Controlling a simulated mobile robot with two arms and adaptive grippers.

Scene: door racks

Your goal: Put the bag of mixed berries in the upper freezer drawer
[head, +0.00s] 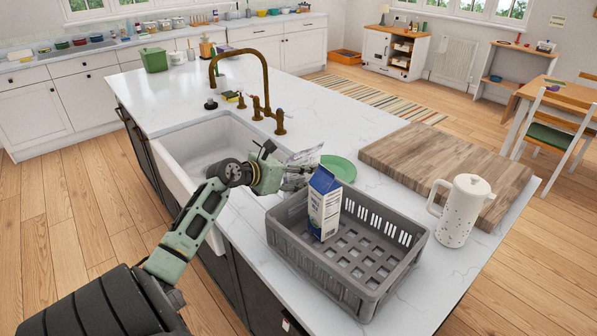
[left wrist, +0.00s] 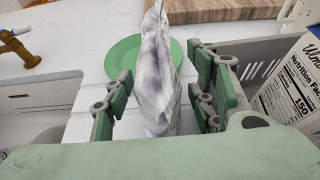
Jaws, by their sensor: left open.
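A pale, purplish plastic bag (left wrist: 157,80), perhaps the mixed berries, stands on edge between the fingers of my left gripper (left wrist: 163,90) in the left wrist view. The fingers are open, with a gap on both sides of the bag. In the head view my left gripper (head: 293,175) is over the counter between the sink and the grey crate, and the bag (head: 304,155) shows partly behind it. The bag's print is unreadable and its lower part is hidden. No freezer drawer is recognisable. My right gripper is out of view.
A grey crate (head: 285,228) holding a blue and white milk carton (head: 324,205) is just right of my gripper. A green plate (head: 340,167) lies behind the bag. A sink (head: 180,160), tall faucet (head: 262,75), wooden board (head: 450,165) and white jug (head: 463,215) are around.

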